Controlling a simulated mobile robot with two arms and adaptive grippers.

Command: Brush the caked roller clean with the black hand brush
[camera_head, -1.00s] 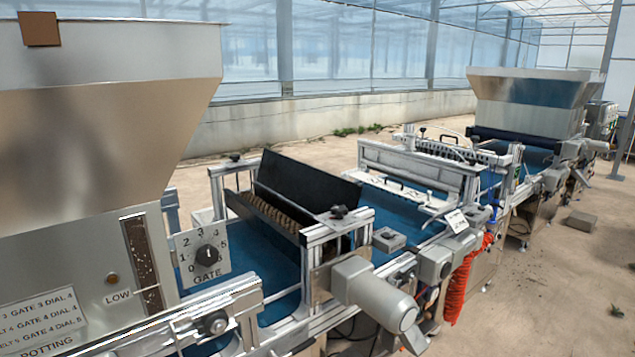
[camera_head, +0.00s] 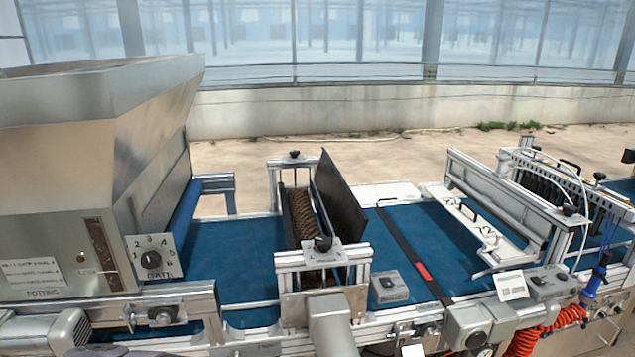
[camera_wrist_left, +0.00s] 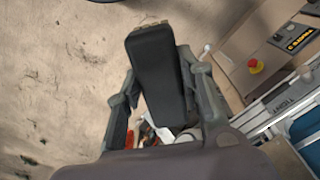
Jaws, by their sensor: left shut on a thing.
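The caked roller (camera_head: 302,217) is brown and ridged. It lies across the blue belt in a metal frame, with a tilted black cover (camera_head: 338,195) along its right side. In the left wrist view my left gripper (camera_wrist_left: 160,95) is shut on the black hand brush (camera_wrist_left: 155,75), one finger on each side of it. The brush's smooth black back fills much of that view, with a tan edge at its far end. The brush does not show in the head view, so it is not seen touching the roller. My right gripper is in neither view.
A large metal hopper (camera_head: 90,170) stands left of the roller. A grey motor (camera_head: 332,325) juts out below the roller frame, and a grey control box (camera_head: 388,286) sits to its right. A red emergency button (camera_wrist_left: 256,66) shows in the wrist view.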

